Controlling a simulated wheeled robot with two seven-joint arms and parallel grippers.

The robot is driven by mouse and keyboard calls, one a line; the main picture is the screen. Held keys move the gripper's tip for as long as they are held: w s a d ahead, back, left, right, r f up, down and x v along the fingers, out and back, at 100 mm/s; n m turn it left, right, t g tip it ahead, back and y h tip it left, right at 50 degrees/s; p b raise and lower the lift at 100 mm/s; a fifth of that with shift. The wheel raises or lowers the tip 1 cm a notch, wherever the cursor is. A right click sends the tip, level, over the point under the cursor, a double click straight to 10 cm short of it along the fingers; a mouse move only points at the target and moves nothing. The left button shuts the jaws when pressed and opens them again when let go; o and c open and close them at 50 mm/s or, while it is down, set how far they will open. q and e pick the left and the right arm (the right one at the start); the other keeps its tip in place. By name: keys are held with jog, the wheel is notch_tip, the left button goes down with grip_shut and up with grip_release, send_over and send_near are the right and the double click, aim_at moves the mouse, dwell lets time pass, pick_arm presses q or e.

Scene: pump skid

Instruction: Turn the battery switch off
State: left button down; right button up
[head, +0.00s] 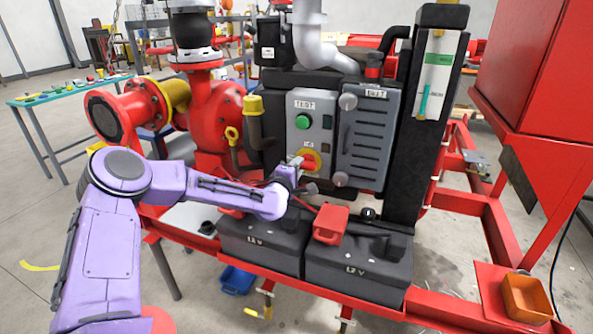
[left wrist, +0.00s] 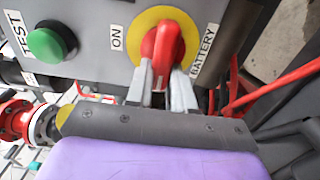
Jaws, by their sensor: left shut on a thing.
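The battery switch is a red knob (left wrist: 168,45) on a round yellow plate (left wrist: 190,22), on the grey control panel (head: 308,115). In the left wrist view the knob's grip runs roughly up and down the picture. An ON label (left wrist: 117,38) lies to its left and a BATTERY label (left wrist: 204,50) to its right. The yellow plate also shows in the head view (head: 316,157). My left gripper (left wrist: 163,80) has its grey fingers closed on both sides of the knob. In the head view the purple left gripper (head: 298,168) partly covers the switch. My right gripper is out of view.
A green button (left wrist: 46,43) marked TEST is close by on the panel. Two black batteries (head: 262,240) stand below, with a red cover (head: 331,222) on top. A vented grey box (head: 368,135) adjoins the panel on the right. Red pump piping (head: 205,110) stands left.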

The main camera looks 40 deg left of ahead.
pick_arm(q)
jog(key=shift+r, duration=0.15)
jog(key=c, duration=1)
grip_release()
jog(key=v, duration=0.9)
jog(key=shift+s, duration=0.1)
jog(key=shift+s+d, duration=0.2)
jog(key=shift+s, duration=0.35)
